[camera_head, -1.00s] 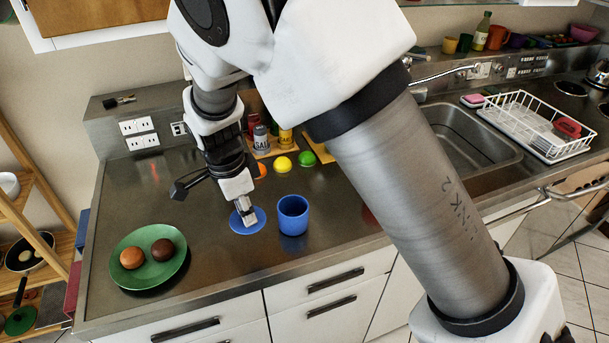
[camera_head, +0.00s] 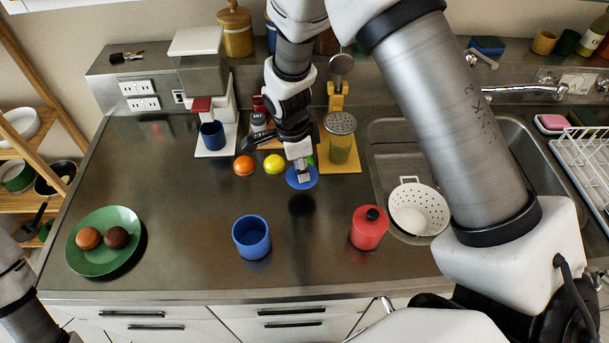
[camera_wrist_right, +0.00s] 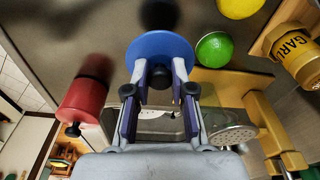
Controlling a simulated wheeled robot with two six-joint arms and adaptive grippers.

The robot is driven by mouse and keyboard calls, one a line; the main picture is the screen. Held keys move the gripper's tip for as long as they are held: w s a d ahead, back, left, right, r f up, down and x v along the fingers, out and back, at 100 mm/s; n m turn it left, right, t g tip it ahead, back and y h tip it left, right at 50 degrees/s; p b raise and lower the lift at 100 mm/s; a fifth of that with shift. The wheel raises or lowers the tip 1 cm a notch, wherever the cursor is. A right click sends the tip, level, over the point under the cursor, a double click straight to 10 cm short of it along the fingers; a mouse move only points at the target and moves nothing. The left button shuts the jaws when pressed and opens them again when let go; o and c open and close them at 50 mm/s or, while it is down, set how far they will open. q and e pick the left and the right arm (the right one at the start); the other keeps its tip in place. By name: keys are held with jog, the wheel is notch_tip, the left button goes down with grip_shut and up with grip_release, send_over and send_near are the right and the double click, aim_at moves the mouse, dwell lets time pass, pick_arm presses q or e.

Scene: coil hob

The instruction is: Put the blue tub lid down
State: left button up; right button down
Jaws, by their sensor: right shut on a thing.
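The blue tub lid (camera_head: 302,183) is a flat blue disc. My right gripper (camera_head: 303,170) is shut on its knob and holds it above the counter; a dark shadow shows just in front of it. In the right wrist view the lid (camera_wrist_right: 160,47) sits at the tips of my right gripper (camera_wrist_right: 160,78). The blue tub (camera_head: 251,243) stands open on the counter, in front of the lid and to its left. Part of my left arm shows at the lower left, but its gripper is out of view.
A red canister (camera_head: 369,232) stands right of the blue tub, beside the sink with a white colander (camera_head: 418,212). Behind are a yellow ball (camera_head: 274,164), an orange ball (camera_head: 243,165) and a coffee machine (camera_head: 200,75). A green plate (camera_head: 104,257) lies left. The counter's middle-left is clear.

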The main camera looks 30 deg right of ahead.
aim_at(304, 191)
jog(key=f, duration=0.2)
jog(key=d+f+p, duration=0.1)
jog(key=f, duration=0.1)
jog(key=shift+w+d+f, duration=0.1)
jog(key=shift+w+f, duration=0.05)
jog(key=shift+f, duration=0.5)
jog(key=shift+a, duration=0.3)
jog(key=c, duration=1.4)
grip_release()
jog(key=shift+f, duration=0.15)
jog(key=o, duration=0.4)
jog(key=shift+d, duration=0.1)
pick_arm(q)
jog(key=shift+d+r, duration=0.4)
jog(key=shift+r, duration=0.15)
